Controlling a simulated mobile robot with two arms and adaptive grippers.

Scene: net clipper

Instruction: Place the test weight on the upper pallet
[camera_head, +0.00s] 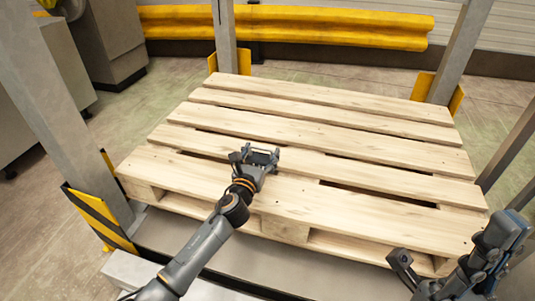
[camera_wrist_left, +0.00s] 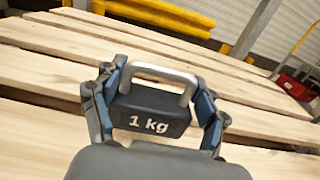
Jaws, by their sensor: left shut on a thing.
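The test weight (camera_wrist_left: 150,108) is a dark block marked "1 kg" with a light metal handle. In the left wrist view it sits between the two fingers of my left gripper (camera_wrist_left: 155,100), which is shut on it. In the head view my left gripper (camera_head: 262,155) is over the front middle of the wooden pallet (camera_head: 320,140). The weight is small and dark there, and I cannot tell whether it touches the slats. My right gripper (camera_head: 400,262) is at the lower right, by the pallet's front right corner; its fingers are only partly visible.
Grey rack posts with yellow guards, such as the front left post (camera_head: 75,120), stand around the pallet. A yellow barrier (camera_head: 330,25) runs behind it. Grey cabinets (camera_head: 105,40) stand at the upper left. The pallet slats are otherwise bare.

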